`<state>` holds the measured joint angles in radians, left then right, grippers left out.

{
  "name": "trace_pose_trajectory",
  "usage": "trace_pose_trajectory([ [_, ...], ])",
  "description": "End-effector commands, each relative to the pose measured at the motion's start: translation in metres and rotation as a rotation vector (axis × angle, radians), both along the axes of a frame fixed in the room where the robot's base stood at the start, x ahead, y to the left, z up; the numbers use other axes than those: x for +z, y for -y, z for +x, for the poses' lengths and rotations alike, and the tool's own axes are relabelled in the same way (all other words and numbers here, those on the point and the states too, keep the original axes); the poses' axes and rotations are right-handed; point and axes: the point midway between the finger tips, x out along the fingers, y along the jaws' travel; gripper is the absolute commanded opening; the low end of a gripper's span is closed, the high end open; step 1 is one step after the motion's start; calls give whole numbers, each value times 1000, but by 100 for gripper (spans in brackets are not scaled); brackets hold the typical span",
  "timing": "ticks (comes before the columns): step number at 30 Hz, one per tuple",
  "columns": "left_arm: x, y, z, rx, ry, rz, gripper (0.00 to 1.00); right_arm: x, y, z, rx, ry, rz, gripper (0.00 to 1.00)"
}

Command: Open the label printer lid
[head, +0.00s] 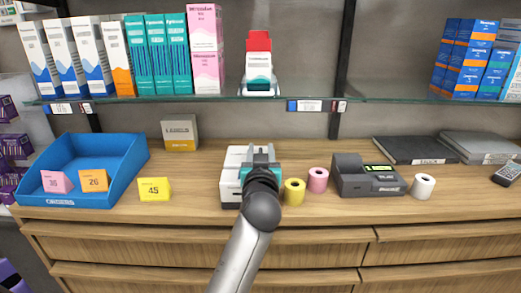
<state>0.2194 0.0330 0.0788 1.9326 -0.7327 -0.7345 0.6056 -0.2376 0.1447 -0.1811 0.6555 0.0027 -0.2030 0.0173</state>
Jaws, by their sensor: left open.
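The label printer (231,177) is a white box with a dark base and a teal strip, standing on the wooden counter in the middle of the head view. My left gripper (261,153) is over its right part, with the fingers pointing away toward the back. The gripper is open, and I see nothing between its fingers. The gripper and wrist hide much of the printer's front and right side. I cannot tell whether the fingers touch the lid, or whether the lid is fully down. My right gripper is not in view.
A yellow roll (294,192) and a pink roll (318,180) stand close right of the printer. Farther right are a dark card terminal (367,180) and a white roll (423,186). A blue tray (125,170) is at left. A glass shelf (215,98) with boxes hangs above.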

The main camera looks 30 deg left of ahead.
Motion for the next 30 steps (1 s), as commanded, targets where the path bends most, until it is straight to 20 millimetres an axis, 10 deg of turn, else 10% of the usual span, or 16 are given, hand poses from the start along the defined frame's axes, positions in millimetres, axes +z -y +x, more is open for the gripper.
trace_pose_trajectory([
  [14,0,0,0,0,0,0,0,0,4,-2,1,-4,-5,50],
  [30,0,0,0,0,1,1,0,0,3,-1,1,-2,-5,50],
])
